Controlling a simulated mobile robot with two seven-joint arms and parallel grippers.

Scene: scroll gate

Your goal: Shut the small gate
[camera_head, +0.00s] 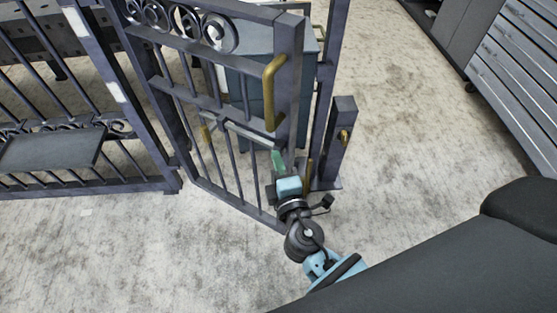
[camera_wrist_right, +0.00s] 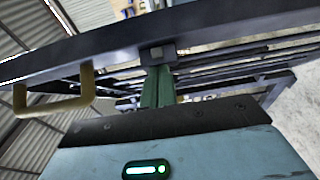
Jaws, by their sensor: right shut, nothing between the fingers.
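The small gate (camera_head: 222,110) is a dark metal panel with scrolls along its top and thin upright bars. It stands ajar, its free edge swung toward me, apart from the dark post (camera_head: 328,70) on the right. A brass pull handle (camera_head: 270,95) is on the free-edge upright. My right gripper (camera_head: 278,162) has green fingers, shut and empty, at the free-edge upright below the handle. In the right wrist view the fingers (camera_wrist_right: 158,88) point at a dark bar of the gate (camera_wrist_right: 190,38); I cannot tell if they touch. The handle (camera_wrist_right: 68,95) shows left. My left gripper is not in view.
A short post (camera_head: 335,145) with a brass catch (camera_head: 345,135) stands right of the gate. Fixed fence panels (camera_head: 60,185) run left. A blue-grey cabinet (camera_head: 255,90) stands behind the gate. Grey drawers (camera_head: 520,70) are at upper right. Bare floor lies right of the gate.

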